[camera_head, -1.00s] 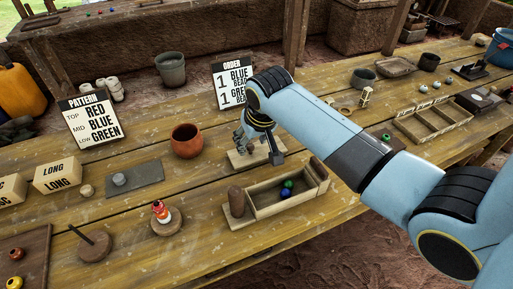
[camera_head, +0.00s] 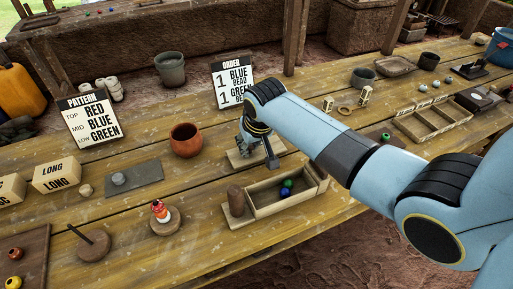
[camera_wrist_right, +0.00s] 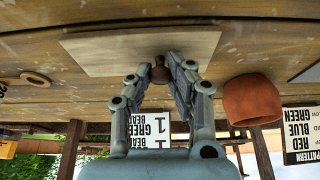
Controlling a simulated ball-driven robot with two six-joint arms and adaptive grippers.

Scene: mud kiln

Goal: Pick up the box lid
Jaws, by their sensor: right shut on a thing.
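The box lid (camera_head: 238,161) is a flat pale board behind the open wooden box (camera_head: 262,207) in the head view. In the right wrist view the lid (camera_wrist_right: 110,50) shows with a small dark brown knob (camera_wrist_right: 160,72). My right gripper (camera_head: 246,148) is over the lid in the head view. In the right wrist view its fingers (camera_wrist_right: 161,68) are closed around the knob. I cannot tell whether the lid touches the table. The box holds a blue bead (camera_head: 288,183) and a green bead (camera_head: 284,192). My left gripper is not in view.
A brown clay pot (camera_head: 186,140) stands left of the lid. The order card (camera_head: 233,82) stands behind it. A grey slab (camera_head: 133,178) and a round stand with a small red and orange stack (camera_head: 161,212) are further left. A divided tray (camera_head: 432,122) lies right.

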